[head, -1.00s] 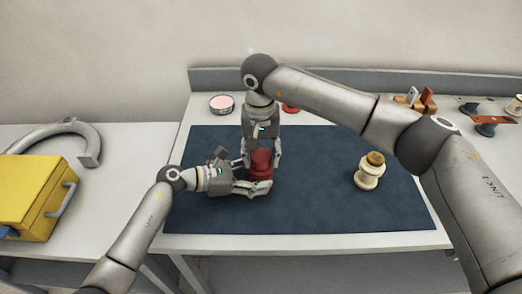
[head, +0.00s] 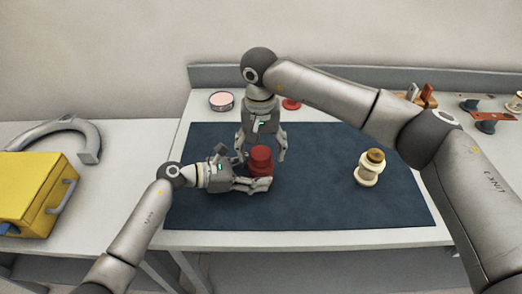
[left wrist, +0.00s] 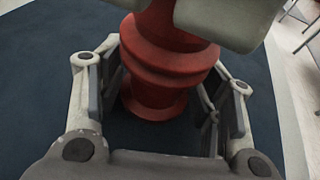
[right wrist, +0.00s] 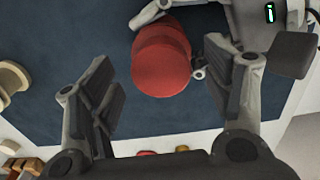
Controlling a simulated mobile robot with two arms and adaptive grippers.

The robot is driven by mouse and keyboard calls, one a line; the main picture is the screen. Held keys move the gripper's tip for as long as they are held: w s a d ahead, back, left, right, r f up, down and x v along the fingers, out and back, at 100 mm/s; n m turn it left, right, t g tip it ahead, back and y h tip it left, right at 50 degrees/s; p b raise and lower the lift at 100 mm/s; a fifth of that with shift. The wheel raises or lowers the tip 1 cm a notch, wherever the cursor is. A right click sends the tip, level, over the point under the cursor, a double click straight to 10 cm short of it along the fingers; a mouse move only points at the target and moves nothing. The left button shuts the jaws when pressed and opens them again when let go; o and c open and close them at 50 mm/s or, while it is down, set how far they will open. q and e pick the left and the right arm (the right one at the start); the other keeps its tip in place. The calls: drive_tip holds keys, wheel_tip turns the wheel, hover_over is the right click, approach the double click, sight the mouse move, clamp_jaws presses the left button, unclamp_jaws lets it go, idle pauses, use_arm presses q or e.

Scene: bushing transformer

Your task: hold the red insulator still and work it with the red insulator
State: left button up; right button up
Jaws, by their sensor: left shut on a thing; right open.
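The red insulator (head: 261,161) stands upright on the dark blue mat (head: 320,200). It has a rounded top and wider rings below; I cannot tell whether it is one piece or two stacked red parts. My left gripper (head: 257,178) lies low over the mat, shut around its lower part from the left. The left wrist view shows the insulator (left wrist: 165,60) between the fingers. My right gripper (head: 262,151) is open and empty, pointing down just above and behind the insulator. In the right wrist view the red top (right wrist: 161,62) shows clear of the spread fingers.
A cream insulator with a brown top (head: 369,170) stands on the mat at the right. A round pink-topped tin (head: 221,101) and a red disc (head: 291,104) lie behind the mat. A yellow case (head: 35,190) is on the left table. The front mat is free.

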wheel_tip(320, 180, up, 11)
idle(0.3)
use_arm(q)
drive_tip(key=o, duration=0.8)
drive_tip(key=shift+o, duration=0.2)
drive_tip(key=shift+a, duration=0.1)
drive_tip(key=v, duration=1.2)
